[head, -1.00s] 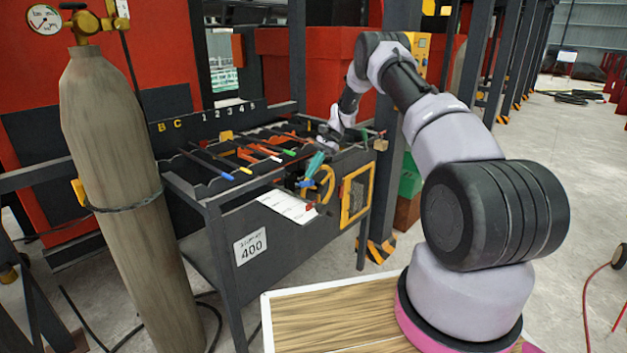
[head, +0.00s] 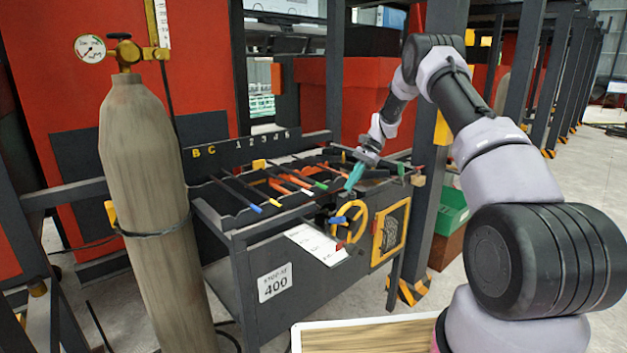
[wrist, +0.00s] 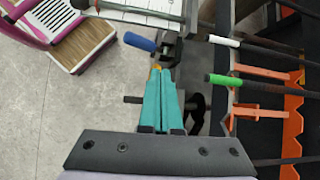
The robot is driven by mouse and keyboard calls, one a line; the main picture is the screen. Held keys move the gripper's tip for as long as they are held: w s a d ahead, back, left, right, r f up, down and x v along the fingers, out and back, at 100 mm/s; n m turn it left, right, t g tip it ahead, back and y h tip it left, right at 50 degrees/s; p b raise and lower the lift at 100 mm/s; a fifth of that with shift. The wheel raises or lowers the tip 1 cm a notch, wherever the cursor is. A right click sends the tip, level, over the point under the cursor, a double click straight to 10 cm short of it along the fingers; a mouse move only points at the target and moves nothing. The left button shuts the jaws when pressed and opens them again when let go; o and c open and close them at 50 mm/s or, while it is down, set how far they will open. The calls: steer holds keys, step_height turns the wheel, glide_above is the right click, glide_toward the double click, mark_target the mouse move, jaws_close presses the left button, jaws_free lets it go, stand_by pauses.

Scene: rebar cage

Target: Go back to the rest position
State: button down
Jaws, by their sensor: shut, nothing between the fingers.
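My gripper (head: 356,175) has teal fingers and hangs over the right end of the dark rebar bench (head: 252,240). In the wrist view its fingers (wrist: 160,75) are together with nothing between them. A blue handle (wrist: 139,41) on a dark fitting shows just beyond the fingertips; contact cannot be told. Bars with coloured ends lie across the bench, among them a green-ended bar (wrist: 223,79) and a white-ended bar (wrist: 224,41) to the right of the fingers. Orange brackets (wrist: 262,76) show beside them.
A yellow ring (head: 349,222) and a yellow-framed panel (head: 391,232) are on the bench front. A tall gas cylinder (head: 150,190) stands at left. A dark post (head: 437,130) rises behind the bench's right end, near my arm. A green bin (head: 452,208) stands beyond the post.

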steer(key=s+d+r+n+t+h, duration=0.1)
steer(key=s+r+t, duration=0.1)
steer(key=s+r, duration=0.5)
steer(key=s+r+n+t+h, duration=0.1)
steer(key=s+r, duration=0.3)
steer(key=r, duration=0.7)
steer(key=s+d+r+n+t+h, duration=0.1)
steer(key=s+r+t, duration=0.1)
steer(key=s+r, duration=0.5)
steer(key=s+d+r+n+t+h, duration=0.1)
steer(key=s+r+t, duration=0.2)
steer(key=s, duration=0.8)
steer(key=s+d+r+n+t, duration=0.1)
steer(key=s+r+t, duration=0.1)
steer(key=s, duration=0.8)
steer(key=shift+s+r+n+t+h, duration=0.35)
steer(key=shift+r+n+t+h, duration=0.05)
steer(key=shift+r, duration=0.2)
